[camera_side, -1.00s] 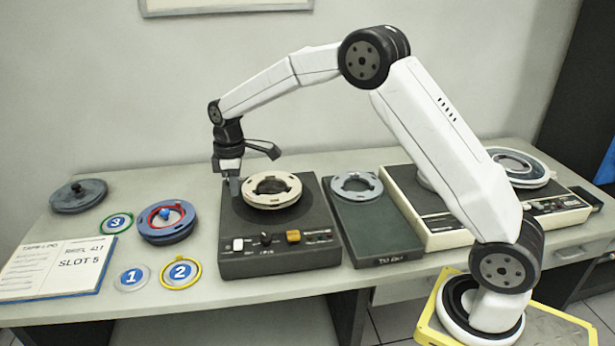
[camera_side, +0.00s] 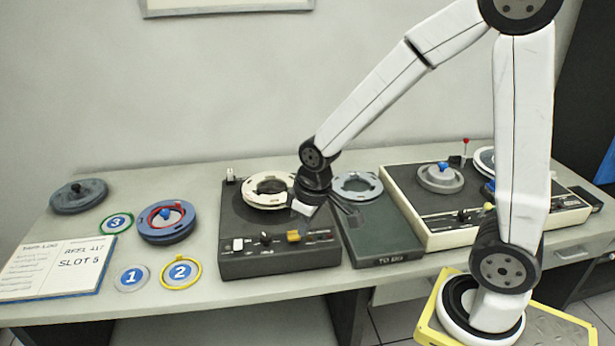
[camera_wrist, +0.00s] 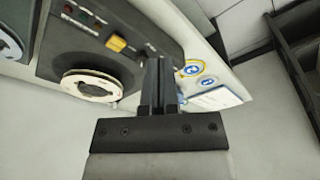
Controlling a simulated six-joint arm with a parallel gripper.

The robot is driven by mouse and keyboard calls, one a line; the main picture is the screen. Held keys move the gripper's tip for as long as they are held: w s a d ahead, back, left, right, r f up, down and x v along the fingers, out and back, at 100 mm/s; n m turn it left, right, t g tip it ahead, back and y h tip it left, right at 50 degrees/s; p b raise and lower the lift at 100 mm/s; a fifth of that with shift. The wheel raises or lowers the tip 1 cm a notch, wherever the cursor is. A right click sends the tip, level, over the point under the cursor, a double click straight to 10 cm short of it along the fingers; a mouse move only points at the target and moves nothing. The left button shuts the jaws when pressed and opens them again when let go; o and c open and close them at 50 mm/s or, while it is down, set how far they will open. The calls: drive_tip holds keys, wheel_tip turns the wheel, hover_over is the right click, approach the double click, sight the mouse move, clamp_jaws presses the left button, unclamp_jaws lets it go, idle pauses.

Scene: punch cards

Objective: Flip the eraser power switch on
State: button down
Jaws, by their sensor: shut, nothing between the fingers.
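The dark box (camera_side: 234,225), which I take for the eraser, carries a cream reel (camera_side: 268,202). Its front panel has a white switch (camera_side: 238,244), a black knob (camera_side: 265,238), a yellow switch (camera_side: 293,236) and small red parts. A small pale post (camera_side: 230,174) stands at its back left corner. My gripper (camera_wrist: 159,62) is shut and empty. The wrist view shows the yellow switch (camera_wrist: 117,44) left of the fingers.
A dark green unit (camera_side: 385,240) with a grey reel (camera_side: 357,186) stands right of the box, then a cream deck (camera_side: 420,240). Left are a blue reel (camera_side: 160,234), numbered rings (camera_side: 181,272) and an open book (camera_side: 55,268). The table's front edge is close.

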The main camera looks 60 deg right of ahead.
drive_tip(key=s+f+m, duration=0.1)
drive_tip(key=s, duration=0.5)
drive_tip(key=shift+m, duration=0.3)
drive_tip(key=c, duration=0.6)
unclamp_jaws()
drive_tip(key=shift+w+f, duration=0.1)
drive_tip(key=shift+w, duration=0.1)
drive_tip(key=shift+o, duration=0.8)
drive_tip(key=shift+w, duration=0.35)
drive_tip(key=m+g, duration=0.2)
drive_tip(key=m, duration=0.7)
hover_over(238, 244)
wheel_tip(238, 244, down, 5)
drive_tip(key=shift+s+r, duration=0.15)
drive_tip(key=shift+r, duration=0.05)
drive_tip(key=shift+f, duration=0.15)
drive_tip(key=shift+f, duration=3.8)
